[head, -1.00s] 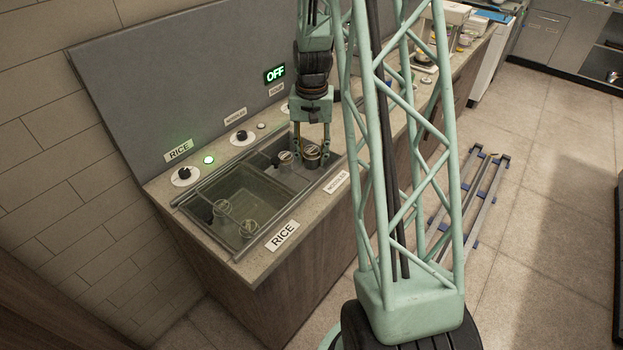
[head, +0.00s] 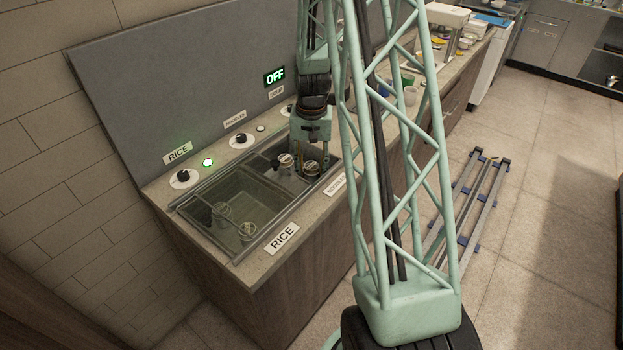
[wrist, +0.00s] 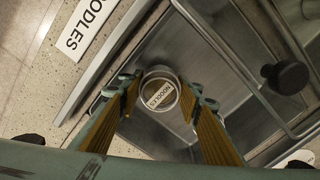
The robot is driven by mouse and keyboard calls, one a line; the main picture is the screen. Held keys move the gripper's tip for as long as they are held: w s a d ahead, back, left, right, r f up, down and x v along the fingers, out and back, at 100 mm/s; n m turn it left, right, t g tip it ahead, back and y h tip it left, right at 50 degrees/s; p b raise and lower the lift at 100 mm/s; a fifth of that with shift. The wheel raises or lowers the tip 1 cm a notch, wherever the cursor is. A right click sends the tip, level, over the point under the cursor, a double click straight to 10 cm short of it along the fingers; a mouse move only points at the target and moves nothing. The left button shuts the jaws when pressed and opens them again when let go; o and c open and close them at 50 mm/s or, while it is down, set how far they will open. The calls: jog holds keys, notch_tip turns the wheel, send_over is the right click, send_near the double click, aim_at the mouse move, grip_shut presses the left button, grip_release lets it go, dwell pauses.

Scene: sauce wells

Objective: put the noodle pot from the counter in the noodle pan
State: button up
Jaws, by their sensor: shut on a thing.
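The noodle pot (wrist: 160,92) is round, with a NOODLES label on top. It sits between the two yellow fingers of my gripper (wrist: 164,103) in the wrist view, over the metal floor of the noodle pan (wrist: 205,65). In the head view my gripper (head: 312,163) points down at the noodle pan (head: 333,180), shut on the noodle pot (head: 311,168), which is low inside the pan's rim. I cannot tell whether the pot touches the pan floor.
A black knob (wrist: 287,77) stands near the pot in the wrist view. Containers (head: 410,95) stand farther along the counter.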

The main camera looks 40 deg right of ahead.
aim_at(311, 178)
jog(key=shift+f, duration=1.4)
jog(key=shift+f+b, duration=0.15)
jog(key=shift+b, duration=0.15)
jog(key=o, duration=0.7)
jog(key=shift+r, duration=0.2)
notch_tip(311, 178, up, 12)
jog(key=p, duration=0.2)
jog(key=shift+f+p, duration=0.25)
jog(key=shift+p, duration=0.05)
jog(key=shift+r, duration=0.2)
jog(key=shift+r, duration=0.1)
